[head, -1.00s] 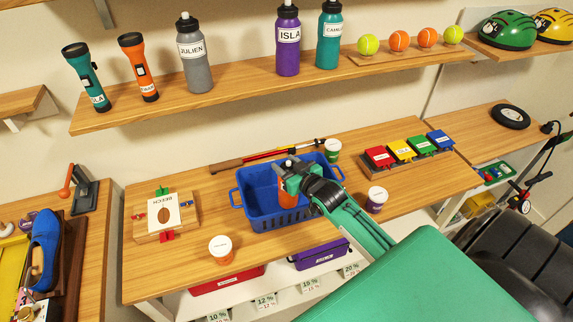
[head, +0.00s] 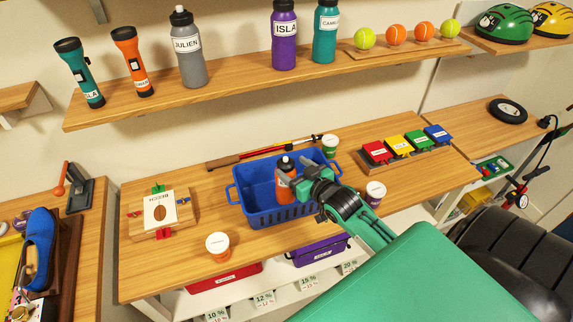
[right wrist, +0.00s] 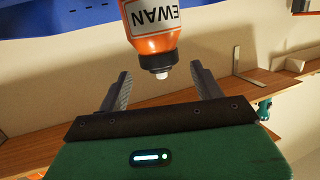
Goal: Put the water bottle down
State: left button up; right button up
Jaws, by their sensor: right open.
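In the right wrist view the bottle (right wrist: 152,44) appears upside down, with an EWAN label and a pale spout. My right gripper (head: 301,174) is beside the bottle at the basket's right side. In the wrist view its fingers (right wrist: 161,72) are spread apart with nothing between them, and the bottle is just beyond the tips. The bottle's lower part is hidden by the basket wall. My left gripper is not in view.
Cups stand around the basket: an orange one (head: 219,246), a green one (head: 330,145) and a purple one (head: 374,193). A red pole (head: 270,150) lies behind. A wooden press (head: 160,213) is at left. The shelf above holds grey (head: 190,60), purple and teal bottles.

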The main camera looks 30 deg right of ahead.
jog(key=s+r+b, duration=0.1)
jog(key=s, duration=0.5)
jog(key=shift+s+d, duration=0.15)
jog(key=shift+s, duration=0.05)
dwell(0.4)
